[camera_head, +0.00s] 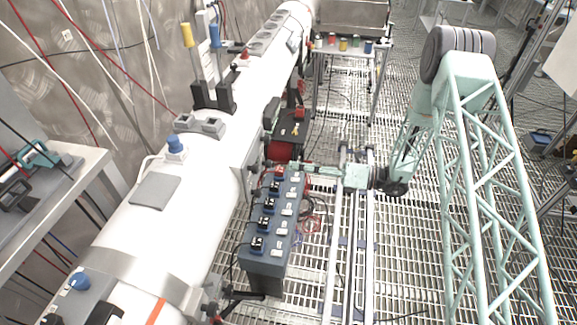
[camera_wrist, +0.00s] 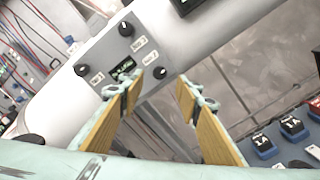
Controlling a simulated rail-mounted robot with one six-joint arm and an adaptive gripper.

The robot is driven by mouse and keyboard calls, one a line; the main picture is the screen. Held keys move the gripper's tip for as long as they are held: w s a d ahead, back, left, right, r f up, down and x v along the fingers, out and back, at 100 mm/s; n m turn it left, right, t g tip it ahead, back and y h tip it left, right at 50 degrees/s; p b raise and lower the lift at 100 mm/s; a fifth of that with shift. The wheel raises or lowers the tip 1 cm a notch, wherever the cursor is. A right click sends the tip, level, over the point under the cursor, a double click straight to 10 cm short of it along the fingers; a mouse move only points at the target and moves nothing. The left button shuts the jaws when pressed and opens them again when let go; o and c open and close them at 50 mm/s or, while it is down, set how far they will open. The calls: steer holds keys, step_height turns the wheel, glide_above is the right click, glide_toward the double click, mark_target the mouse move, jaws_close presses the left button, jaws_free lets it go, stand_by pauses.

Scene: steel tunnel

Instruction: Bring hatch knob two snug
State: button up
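A pale panel on the white tube carries three black knobs, in the wrist view: an upper knob (camera_wrist: 126,28), a left knob (camera_wrist: 81,69) and a right knob (camera_wrist: 159,72). Small white labels sit by them, too blurred to tell surely which is knob two. A small dark display (camera_wrist: 122,69) lies between the lower knobs. My gripper (camera_wrist: 158,88) is open, with two yellow-faced fingers apart and nothing between them. The right knob shows between the fingertips, apparently beyond them. In the head view my gripper (camera_head: 292,166) reaches left toward the tube's side; the knobs are hard to make out there.
A blue-grey box (camera_head: 262,250) with several switches stands just below my gripper; its switches show at lower right in the wrist view (camera_wrist: 292,128). A red and black unit (camera_head: 287,130) is close behind. Blue and yellow levers (camera_head: 214,45) rise from the tube top (camera_head: 205,170).

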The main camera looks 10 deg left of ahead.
steer(key=shift+d, duration=1.8)
steer(key=s+d+r+n+g+h+b, duration=0.15)
steer(key=s+d+r+n+h, duration=0.25)
steer(key=s+r+n, duration=0.55)
steer(key=s+d+r+n+g+h+b, duration=0.1)
steer(key=s+d+r+n+g+h, duration=0.25)
steer(key=s+r, duration=1)
steer(key=s+d+r+n+t+h+b, duration=0.1)
steer(key=s+d+r+n+t+h, duration=0.3)
steer(key=s+d, duration=0.7)
steer(key=s+d+r+n+t+h+b, duration=0.1)
steer(key=s+d+r+n+t+h, duration=0.4)
steer(key=s+d+r+n, duration=0.4)
steer(key=shift+s+d+r+n+t+h, duration=0.3)
steer(key=shift+s+d+r+h, duration=0.6)
steer(key=shift+d, duration=1.15)
